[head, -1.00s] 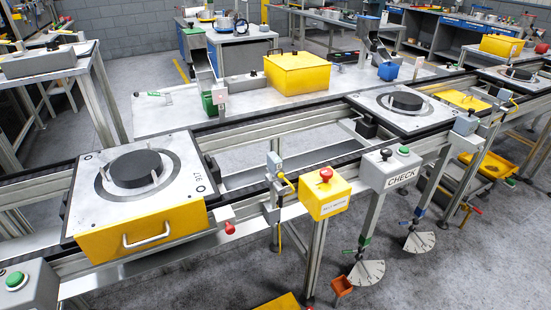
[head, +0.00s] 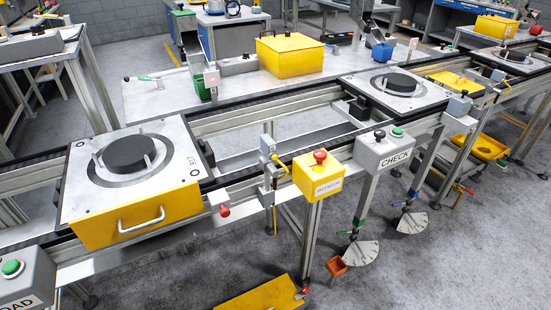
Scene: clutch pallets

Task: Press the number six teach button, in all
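No button marked six or "teach" can be made out in the head view. The buttons I see are a green one (head: 12,268) on the grey box lettered "...OAD" at the lower left, a red mushroom button (head: 320,156) on a yellow box (head: 317,177), and a green one (head: 397,132) beside a black knob (head: 379,135) on the grey CHECK box (head: 385,153). Neither of my grippers is in view.
A conveyor frame (head: 240,188) runs diagonally across, carrying a yellow-fronted pallet (head: 135,222) with a dark disc, and another pallet (head: 397,103) farther right. A yellow lidded box (head: 290,58) stands on the table behind. Grey floor (head: 440,260) is open at the lower right.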

